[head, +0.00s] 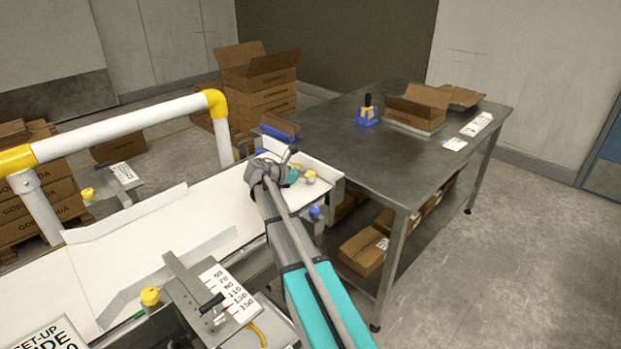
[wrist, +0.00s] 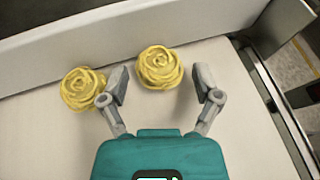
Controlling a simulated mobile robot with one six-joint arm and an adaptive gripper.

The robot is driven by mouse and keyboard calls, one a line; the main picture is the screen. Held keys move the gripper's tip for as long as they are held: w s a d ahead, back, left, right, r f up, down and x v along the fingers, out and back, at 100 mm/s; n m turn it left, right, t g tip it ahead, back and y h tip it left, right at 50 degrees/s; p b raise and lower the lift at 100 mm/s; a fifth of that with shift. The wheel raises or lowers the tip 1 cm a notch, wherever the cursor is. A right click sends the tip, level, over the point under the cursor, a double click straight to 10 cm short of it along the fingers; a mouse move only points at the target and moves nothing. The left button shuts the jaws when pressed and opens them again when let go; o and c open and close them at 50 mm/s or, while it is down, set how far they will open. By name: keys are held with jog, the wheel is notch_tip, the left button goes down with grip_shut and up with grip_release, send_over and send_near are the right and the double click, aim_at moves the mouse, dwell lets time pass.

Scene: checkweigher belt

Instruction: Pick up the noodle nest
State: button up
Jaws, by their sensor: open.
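Two yellow noodle nests lie on the white belt near its end. In the wrist view, one noodle nest (wrist: 158,68) is ahead of my gripper (wrist: 160,80), roughly between the fingertips. The other noodle nest (wrist: 83,89) is just outside the left finger, which overlaps its right edge in the picture. My gripper is open with nothing held. In the head view, my gripper (head: 290,170) is over the belt's far end, and the small yellow nests (head: 309,177) show just right of it, partly hidden.
A white side wall (wrist: 120,38) runs along the belt behind the nests. A metal rail (wrist: 283,105) edges the belt on the right. A steel table (head: 400,150) with an open carton (head: 417,107) stands beyond the belt. A yellow-and-white guard rail (head: 125,124) is at left.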

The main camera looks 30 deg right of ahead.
aim_at(306, 176)
dwell(0.3)
jog(key=c, duration=0.7)
jog(key=shift+o, duration=0.2)
jog(key=shift+a+r, duration=0.1)
jog(key=shift+r, duration=0.05)
jog(key=shift+a+r+p, duration=0.15)
jog(key=shift+r+p, duration=0.25)
jog(key=shift+p, duration=0.1)
notch_tip(306, 176, up, 6)
jog(key=p, duration=0.6)
jog(key=s+a, duration=0.2)
jog(key=a, duration=0.4)
jog(key=s+a, duration=0.2)
jog(key=a, duration=0.4)
jog(key=s+a, duration=0.2)
jog(key=a, duration=0.4)
jog(key=shift+s+a, duration=0.2)
jog(key=shift+s, duration=0.2)
